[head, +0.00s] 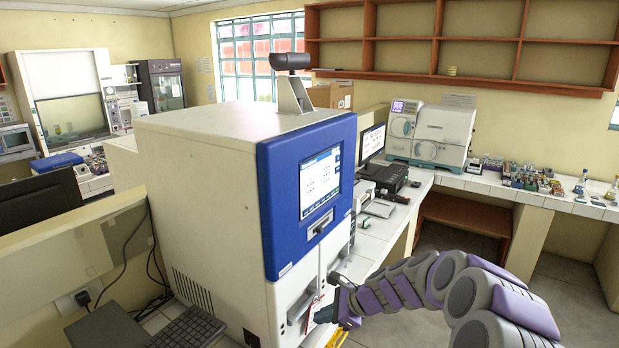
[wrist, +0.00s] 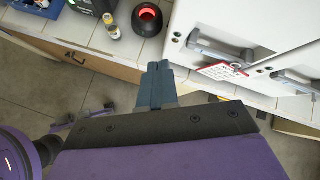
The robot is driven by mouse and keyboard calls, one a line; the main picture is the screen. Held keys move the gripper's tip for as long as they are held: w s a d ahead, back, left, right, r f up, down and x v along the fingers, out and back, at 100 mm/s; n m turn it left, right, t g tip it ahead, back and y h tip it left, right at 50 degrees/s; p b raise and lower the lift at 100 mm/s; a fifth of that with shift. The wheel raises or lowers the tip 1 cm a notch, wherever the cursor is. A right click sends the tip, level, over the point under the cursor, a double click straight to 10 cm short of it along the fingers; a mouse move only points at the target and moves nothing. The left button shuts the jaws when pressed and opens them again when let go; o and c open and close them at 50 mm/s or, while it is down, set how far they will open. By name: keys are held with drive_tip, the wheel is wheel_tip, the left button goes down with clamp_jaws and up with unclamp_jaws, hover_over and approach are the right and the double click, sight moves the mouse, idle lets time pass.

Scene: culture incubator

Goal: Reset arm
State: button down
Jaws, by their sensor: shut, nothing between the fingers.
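My arm reaches in from the right in the head view. My gripper (head: 326,313) is beside the lower front of a large white and blue machine (head: 293,204). In the wrist view my gripper (wrist: 158,68) has its two grey fingers together, with nothing between them. It is over the tiled counter's front edge, left of the white machine front (wrist: 262,38) and apart from its handles. A grey handle (wrist: 221,50) there has a red-edged white tag (wrist: 221,71) hanging by it.
A second handle (wrist: 293,80) is at right in the wrist view. A black round device with a red glow (wrist: 147,19) and a small yellow-topped vial (wrist: 112,27) stand on the counter. A keyboard (head: 188,329) is at lower left. Open floor (head: 440,240) lies right of the machine.

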drive_tip(key=s+a+r+n+g+h+b, duration=0.15)
drive_tip(key=s+n, duration=0.35)
drive_tip(key=s, duration=0.5)
drive_tip(key=s+a+r+n+g+h+b, duration=0.1)
drive_tip(key=s+r+n+g+b, duration=0.1)
drive_tip(key=s+n, duration=0.5)
drive_tip(key=s+d+f+n+h+b, duration=0.1)
drive_tip(key=s+d, duration=0.3)
drive_tip(key=s, duration=0.5)
drive_tip(key=s+d+f+n+g+h+b, duration=0.1)
drive_tip(key=s+d+f+n+h+b, duration=0.1)
drive_tip(key=s, duration=0.7)
drive_tip(key=s+d+f+n+h+b, duration=0.1)
drive_tip(key=s+d+n+h+b, duration=0.1)
drive_tip(key=s+d, duration=0.4)
drive_tip(key=s+n+h, duration=0.1)
drive_tip(key=s, duration=0.2)
drive_tip(key=shift+f+n, duration=0.15)
drive_tip(key=shift+n, duration=0.25)
drive_tip(key=shift+w+d+g, duration=0.1)
drive_tip(key=shift+d+g, duration=0.05)
drive_tip(key=shift+g, duration=0.1)
